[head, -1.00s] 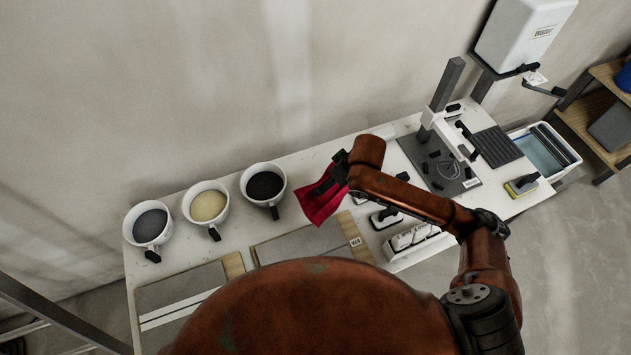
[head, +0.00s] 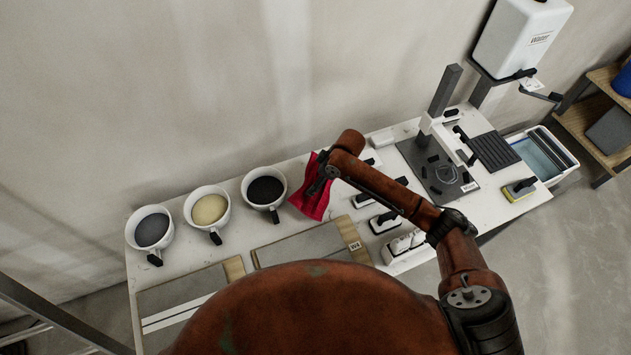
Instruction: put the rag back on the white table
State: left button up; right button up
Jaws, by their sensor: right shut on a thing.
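The red rag (head: 313,206) is at the back middle of the white table (head: 205,263), just right of the black-filled bucket. My right gripper (head: 319,184) is shut on the rag from above, and my wrist covers part of it. The cloth hangs or lies close to the tabletop; I cannot tell whether all of it touches. My left gripper is not in view.
Three white buckets with dark grey (head: 151,230), cream (head: 209,209) and black (head: 265,190) contents stand left of the rag. Tile boards (head: 300,246) lie in front. Small black-and-white tools and a stand (head: 440,100) are to the right, with a water tub (head: 541,155) beyond.

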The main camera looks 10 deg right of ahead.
aim_at(316, 177)
jog(key=w+f, duration=0.2)
jog(key=f, duration=0.1)
jog(key=w+f, duration=0.2)
jog(key=shift+d+f, duration=0.1)
jog(key=shift+d, duration=0.1)
jog(key=shift+w+f, duration=0.15)
jog(key=shift+f, duration=1.55)
jog(key=shift+f, duration=0.15)
jog(key=o, duration=1.3)
jog(key=v, duration=1.2)
